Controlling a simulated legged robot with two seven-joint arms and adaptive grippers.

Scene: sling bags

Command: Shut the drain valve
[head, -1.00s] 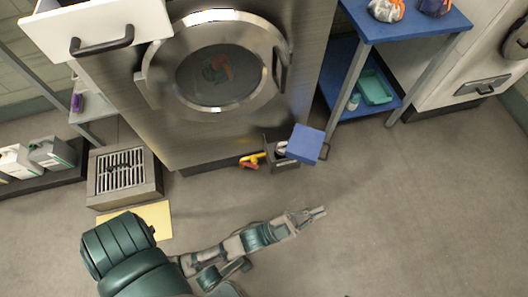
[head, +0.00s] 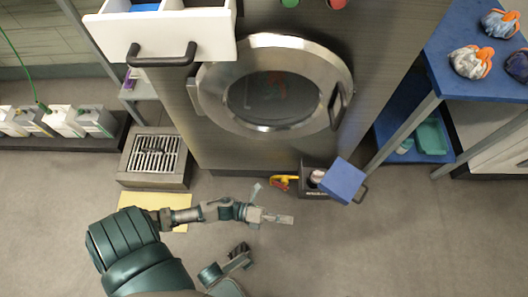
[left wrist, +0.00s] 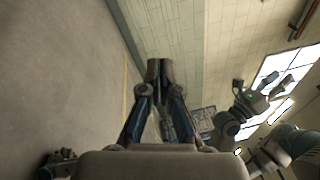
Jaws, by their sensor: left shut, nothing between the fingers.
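The drain valve, a yellow and red handle (head: 285,183), sits low at the front foot of the steel machine, left of a small dark box. My left gripper (head: 288,219) is shut and empty in the head view. In that picture it is just below the valve handle and apart from it. In the left wrist view its fingertips (left wrist: 160,68) meet, with nothing between them; the valve is not seen there.
The dark box (head: 312,172) has an open blue flap (head: 343,181) right of the valve. A floor grate (head: 153,158) and a yellow sheet (head: 180,201) lie to the left. A white drawer (head: 215,35) juts out above. Floor at the right is clear.

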